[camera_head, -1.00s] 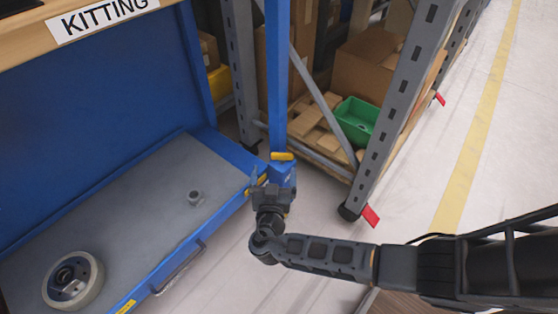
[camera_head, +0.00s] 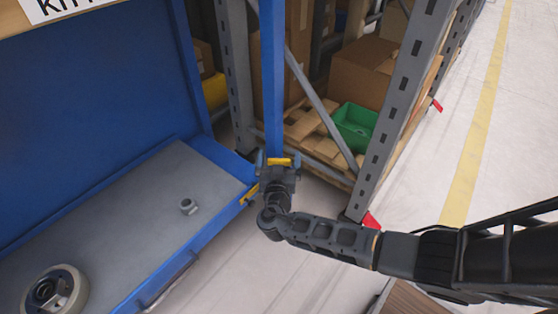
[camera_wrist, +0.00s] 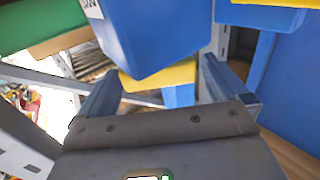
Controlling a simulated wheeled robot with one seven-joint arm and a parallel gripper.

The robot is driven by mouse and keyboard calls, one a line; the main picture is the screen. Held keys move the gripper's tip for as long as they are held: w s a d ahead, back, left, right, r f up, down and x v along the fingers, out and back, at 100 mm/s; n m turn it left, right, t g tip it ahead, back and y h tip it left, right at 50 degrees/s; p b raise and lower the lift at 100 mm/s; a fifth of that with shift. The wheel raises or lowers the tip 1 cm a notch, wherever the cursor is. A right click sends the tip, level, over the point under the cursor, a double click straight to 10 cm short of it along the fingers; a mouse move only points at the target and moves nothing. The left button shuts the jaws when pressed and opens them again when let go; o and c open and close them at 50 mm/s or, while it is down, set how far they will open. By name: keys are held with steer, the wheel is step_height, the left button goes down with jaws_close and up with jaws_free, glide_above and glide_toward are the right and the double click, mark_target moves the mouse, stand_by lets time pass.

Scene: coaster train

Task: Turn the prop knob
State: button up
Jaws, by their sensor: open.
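A yellow piece (camera_head: 279,161), which may be the prop knob, is at the foot of a blue upright post (camera_head: 273,90) at the cart's corner. My gripper (camera_head: 278,165) is open right at it, one finger to each side in the head view. In the wrist view the yellow piece (camera_wrist: 158,76) shows between my gripper's (camera_wrist: 160,75) two fingers, partly hidden behind a large blue block (camera_wrist: 150,35). Whether the fingers touch it cannot be told.
The blue cart with its grey deck (camera_head: 120,225) is at left, carrying a wheel (camera_head: 68,283) and a small nut-like part (camera_head: 188,206). A grey rack (camera_head: 393,110) with boxes and a green bin (camera_head: 354,125) stands close behind the post. Floor at right is clear.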

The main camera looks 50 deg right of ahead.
steer(key=shift+c, duration=0.2)
steer(key=c, duration=0.9)
steer(key=shift+r+t+p, duration=0.1)
steer(key=shift+t+p, duration=0.2)
steer(key=shift+p, duration=0.1)
steer(key=shift+d+n+y, duration=0.1)
steer(key=shift+n+y, duration=0.3)
steer(key=shift+n, duration=0.1)
steer(key=n+t+y+p, duration=0.1)
steer(key=n+t+y, duration=0.1)
steer(key=shift+t+y, duration=0.3)
steer(key=shift+t, duration=0.1)
steer(key=n+t+y+b, duration=0.1)
steer(key=y, duration=0.1)
steer(key=f+n+t+y+b, duration=0.1)
steer(key=n+y, duration=0.1)
steer(key=shift+b, duration=0.35)
steer(key=shift+r+n+t+y+b, duration=0.15)
steer(key=shift+n+t+y+b, duration=0.2)
steer(key=shift+n+y+b, duration=0.6)
steer(key=shift+r+n+t+y+b, duration=0.15)
steer(key=shift+n+t+y, duration=0.3)
steer(key=shift+y, duration=0.9)
